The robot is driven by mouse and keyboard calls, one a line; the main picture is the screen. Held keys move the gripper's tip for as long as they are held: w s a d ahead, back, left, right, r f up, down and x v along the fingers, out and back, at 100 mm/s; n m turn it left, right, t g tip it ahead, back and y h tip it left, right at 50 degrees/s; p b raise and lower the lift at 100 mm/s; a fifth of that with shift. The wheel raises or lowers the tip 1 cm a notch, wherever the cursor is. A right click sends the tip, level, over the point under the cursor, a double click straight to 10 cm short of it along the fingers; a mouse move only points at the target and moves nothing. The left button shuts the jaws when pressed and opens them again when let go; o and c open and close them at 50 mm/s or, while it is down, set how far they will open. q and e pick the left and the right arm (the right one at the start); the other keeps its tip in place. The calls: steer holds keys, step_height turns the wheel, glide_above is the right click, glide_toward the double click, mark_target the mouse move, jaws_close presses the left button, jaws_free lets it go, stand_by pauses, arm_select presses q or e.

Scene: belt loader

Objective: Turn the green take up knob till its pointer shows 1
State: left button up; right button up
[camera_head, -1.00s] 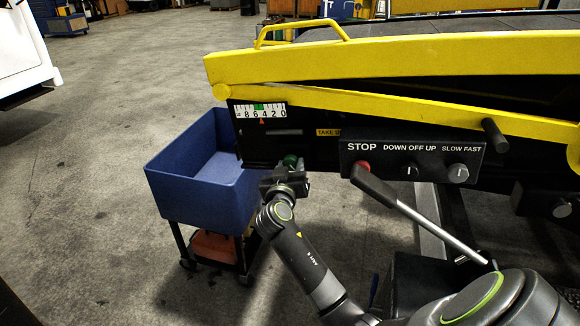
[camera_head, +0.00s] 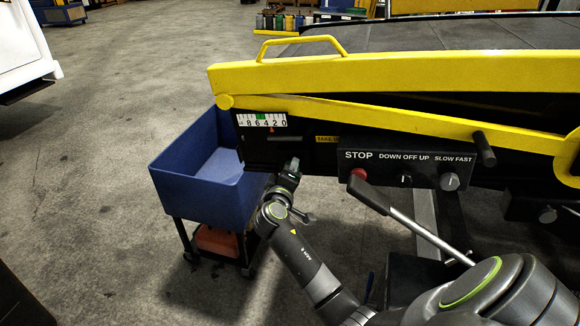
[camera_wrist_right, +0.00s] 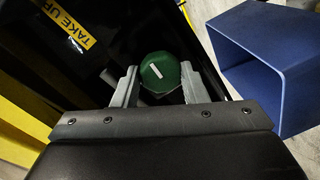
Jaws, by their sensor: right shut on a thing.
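The green take up knob (camera_wrist_right: 162,76) shows in the right wrist view, with a white mark on its face. My right gripper (camera_wrist_right: 160,88) is shut on it, one finger on each side. In the head view my right gripper (camera_head: 290,166) is at the black side panel, below the scale, turned edge-on, and it hides the knob. The white number scale (camera_head: 262,120) has a green band. Its red pointer (camera_head: 271,130) stands at about 3, between 4 and 2. My left gripper is not in view.
A control box (camera_head: 405,168) with a red STOP button and two switches is right of my gripper. A lever (camera_head: 410,222) slants below it. A blue bin (camera_head: 200,190) on a cart stands close on the left. A yellow rail (camera_head: 400,75) runs above.

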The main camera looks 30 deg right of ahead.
steer(key=shift+w+a+r+n+g+h+p, duration=0.1)
steer(key=shift+n+g+h+p, duration=0.25)
steer(key=shift+n+p, duration=1.95)
steer(key=shift+n+g+h+p, duration=0.3)
steer(key=shift+n+p, duration=0.65)
steer(key=shift+n, duration=2.55)
steer(key=o, duration=1)
